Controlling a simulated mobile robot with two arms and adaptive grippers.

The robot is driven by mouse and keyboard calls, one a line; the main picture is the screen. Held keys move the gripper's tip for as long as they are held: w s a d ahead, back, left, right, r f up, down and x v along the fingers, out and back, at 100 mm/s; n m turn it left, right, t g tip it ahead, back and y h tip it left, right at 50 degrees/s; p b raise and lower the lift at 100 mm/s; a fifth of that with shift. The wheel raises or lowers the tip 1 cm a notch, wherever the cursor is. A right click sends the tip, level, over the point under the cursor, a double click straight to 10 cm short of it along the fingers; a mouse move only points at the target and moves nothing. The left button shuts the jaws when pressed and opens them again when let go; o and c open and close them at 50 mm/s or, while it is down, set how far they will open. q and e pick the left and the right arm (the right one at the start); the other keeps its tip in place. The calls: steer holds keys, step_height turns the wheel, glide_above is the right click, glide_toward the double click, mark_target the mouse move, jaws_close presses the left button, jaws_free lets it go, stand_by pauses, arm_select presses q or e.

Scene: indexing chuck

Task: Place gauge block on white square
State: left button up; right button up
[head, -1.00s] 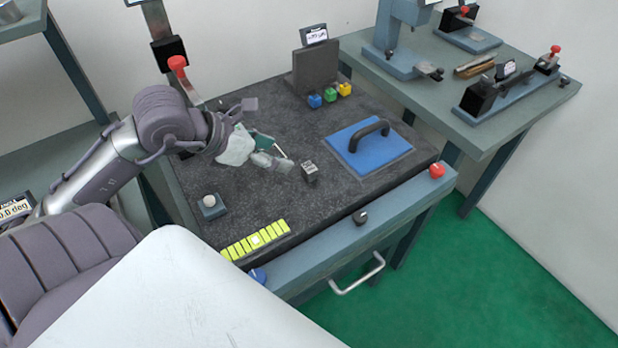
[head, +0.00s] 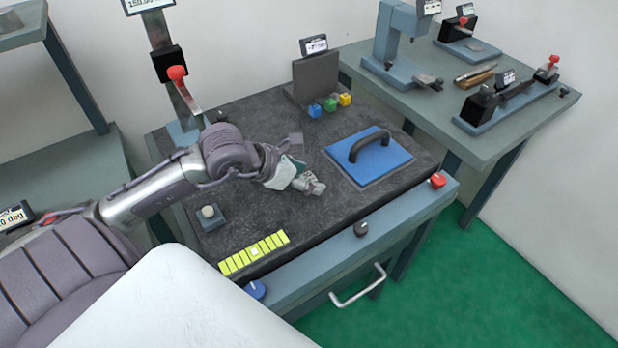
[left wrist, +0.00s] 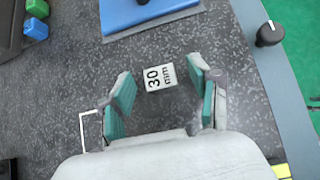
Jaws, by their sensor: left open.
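The gauge block (left wrist: 160,77) is a small block with a white top marked "30 mm", lying on the dark speckled plate. My left gripper (left wrist: 162,90) is open, with its teal-padded fingers apart on either side of the block in the left wrist view. In the head view my left gripper (head: 312,186) is low over the plate and mostly covers the block. A white square outline (left wrist: 82,128) shows partly on the plate, left of the gripper in the left wrist view. My right gripper is out of view.
A blue plate with a black handle (head: 368,158) lies right of the gripper. Small coloured cubes (head: 330,104) stand behind. A yellow strip (head: 236,262) with a small white patch lies near the front edge. A height gauge (head: 165,65) stands back left.

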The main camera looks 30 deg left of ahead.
arm_select(q)
steer(key=shift+w+d+f, duration=0.15)
steer(key=shift+w+f, duration=0.25)
steer(key=shift+f, duration=0.05)
jaws_close()
steer(key=shift+r, duration=0.1)
